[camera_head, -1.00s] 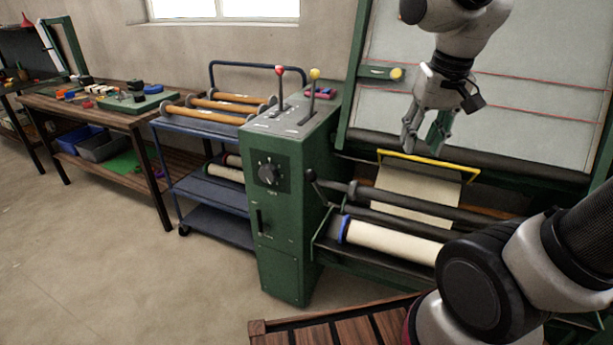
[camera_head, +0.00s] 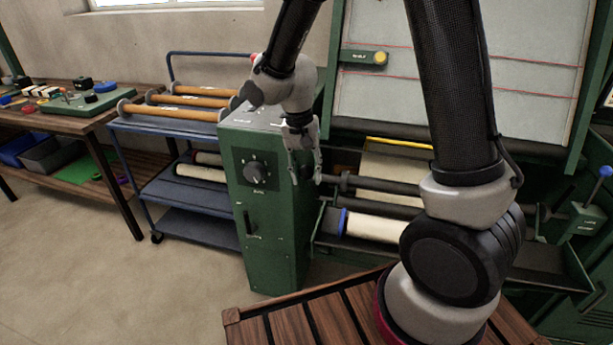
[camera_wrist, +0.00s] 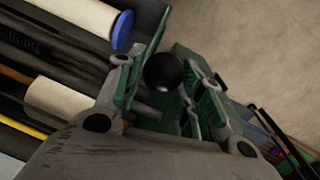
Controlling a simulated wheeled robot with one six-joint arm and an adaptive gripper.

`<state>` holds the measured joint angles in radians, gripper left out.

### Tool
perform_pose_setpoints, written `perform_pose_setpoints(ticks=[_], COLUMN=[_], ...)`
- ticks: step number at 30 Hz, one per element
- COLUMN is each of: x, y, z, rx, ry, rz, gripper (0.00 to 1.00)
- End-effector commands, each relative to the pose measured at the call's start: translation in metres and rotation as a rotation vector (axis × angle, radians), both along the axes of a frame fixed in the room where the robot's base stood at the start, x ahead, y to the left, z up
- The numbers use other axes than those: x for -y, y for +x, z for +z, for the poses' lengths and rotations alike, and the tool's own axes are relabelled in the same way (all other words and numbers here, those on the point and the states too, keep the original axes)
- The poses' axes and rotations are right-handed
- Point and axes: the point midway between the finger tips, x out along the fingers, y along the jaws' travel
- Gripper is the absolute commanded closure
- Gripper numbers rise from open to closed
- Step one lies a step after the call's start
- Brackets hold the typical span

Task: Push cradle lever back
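A black ball knob (camera_wrist: 163,72), which looks like the end of the cradle lever, shows between my gripper's fingers in the wrist view. My gripper (camera_head: 305,172) is at the right side of the green control cabinet (camera_head: 265,225), pointing down. Its fingers (camera_wrist: 165,98) are spread on either side of the knob in the wrist view; I cannot tell if either touches it. In the head view my gripper hides the knob. The cream cloth roll (camera_head: 372,227) with a blue end ring lies right of the gripper.
A blue-knobbed lever (camera_head: 605,172) stands at the far right. A blue cart (camera_head: 185,195) with wooden rollers is left of the cabinet. Dark rollers (camera_head: 385,188) and a yellow bar (camera_head: 398,143) lie right of the gripper.

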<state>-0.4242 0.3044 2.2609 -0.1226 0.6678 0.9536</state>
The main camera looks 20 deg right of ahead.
Motion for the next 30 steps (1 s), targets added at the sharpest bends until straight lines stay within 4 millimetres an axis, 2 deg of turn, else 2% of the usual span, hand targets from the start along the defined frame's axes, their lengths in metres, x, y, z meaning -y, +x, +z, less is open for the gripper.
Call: perform_pose_setpoints(ticks=[6,13,14,20,30], x=[0.002,0.002,0.002,0.002,0.001], y=[-0.001,-0.001,-0.001,-0.001,-0.001], z=[-0.018,-0.019,-0.019,-0.019,-0.018], rx=[0.000,0.000,0.000,0.000,0.002], ry=[0.000,0.001,0.001,0.001,0.002], rz=[0.001,0.000,0.000,0.000,0.000], gripper=[0.62,0.62,0.64,1.00,1.00])
